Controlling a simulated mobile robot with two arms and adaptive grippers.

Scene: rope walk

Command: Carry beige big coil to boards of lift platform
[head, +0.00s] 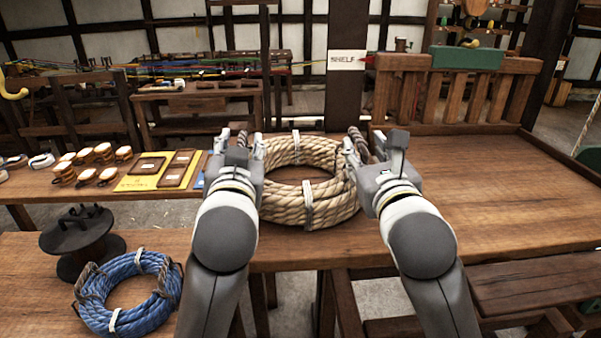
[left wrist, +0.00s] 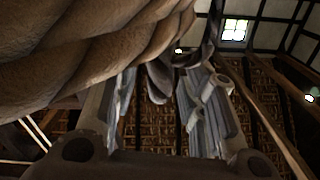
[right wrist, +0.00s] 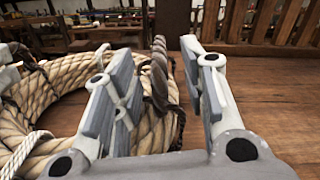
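The beige big coil (head: 310,212) is a thick ring of pale rope with white ties and a dark rope handle on each side. It appears to lie flat on a wooden top, between my two grippers. My left gripper (head: 247,150) is at its left handle; in the left wrist view the fingers (left wrist: 163,100) are apart with the dark handle (left wrist: 159,80) between them. My right gripper (head: 374,152) is at its right handle; in the right wrist view the fingers (right wrist: 158,85) stand apart around the dark handle (right wrist: 159,70). I cannot tell which surface is the lift platform.
A wide bare wooden surface (head: 490,190) with a slatted back rail (head: 405,88) extends right. A blue coil (head: 128,296) and black spool (head: 82,240) are at the lower left. A bench with wooden blocks (head: 88,177) is left. A post with a SHELF sign (head: 347,60) stands behind.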

